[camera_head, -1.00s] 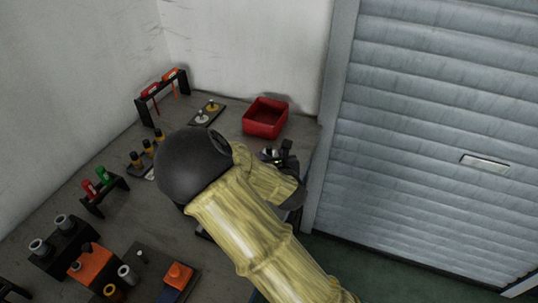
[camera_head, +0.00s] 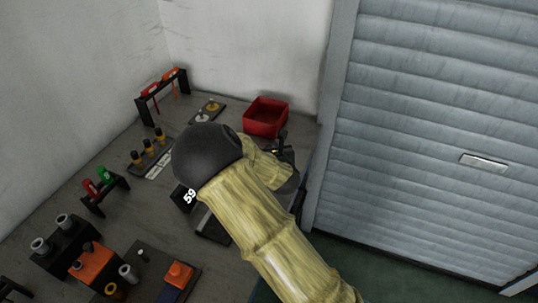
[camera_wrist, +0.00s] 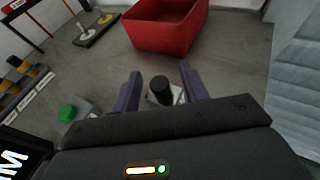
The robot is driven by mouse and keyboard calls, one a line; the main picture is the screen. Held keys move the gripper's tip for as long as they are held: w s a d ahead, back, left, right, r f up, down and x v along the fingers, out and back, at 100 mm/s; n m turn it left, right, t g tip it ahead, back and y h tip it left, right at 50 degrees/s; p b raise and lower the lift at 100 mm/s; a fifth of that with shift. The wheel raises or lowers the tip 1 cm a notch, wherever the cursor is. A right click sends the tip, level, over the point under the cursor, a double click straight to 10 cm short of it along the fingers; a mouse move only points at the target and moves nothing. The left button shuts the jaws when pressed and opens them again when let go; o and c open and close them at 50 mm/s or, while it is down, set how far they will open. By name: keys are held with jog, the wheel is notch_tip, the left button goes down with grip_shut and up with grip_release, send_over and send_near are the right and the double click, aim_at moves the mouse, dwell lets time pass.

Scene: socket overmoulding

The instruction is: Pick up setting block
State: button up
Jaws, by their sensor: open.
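My gripper (camera_wrist: 160,87) is open, with its two purple fingers apart and pointing at the bench. Between the fingers in the wrist view is a small piece with a black round top (camera_wrist: 160,84) and a shiny metal base (camera_wrist: 178,95). It may be the setting block, but I cannot tell for sure. Its lower part is hidden by my gripper body, and I see no contact with the fingers. In the head view my gripper (camera_head: 281,148) is small and partly hidden behind my arm, near the bench's right edge.
A red bin (camera_head: 266,116) stands just beyond my gripper; it also shows in the wrist view (camera_wrist: 166,30). A grey item with a green button (camera_wrist: 68,113) is left of the fingers. A black unit reading "59" (camera_head: 184,198) is beside my arm. Racks with tools (camera_head: 148,153) line the left.

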jog(key=shift+c, duration=0.2)
grip_shut()
notch_tip(320, 180, up, 10)
jog(key=shift+r+p, duration=0.1)
jog(key=shift+p, duration=0.35)
dwell(0.7)
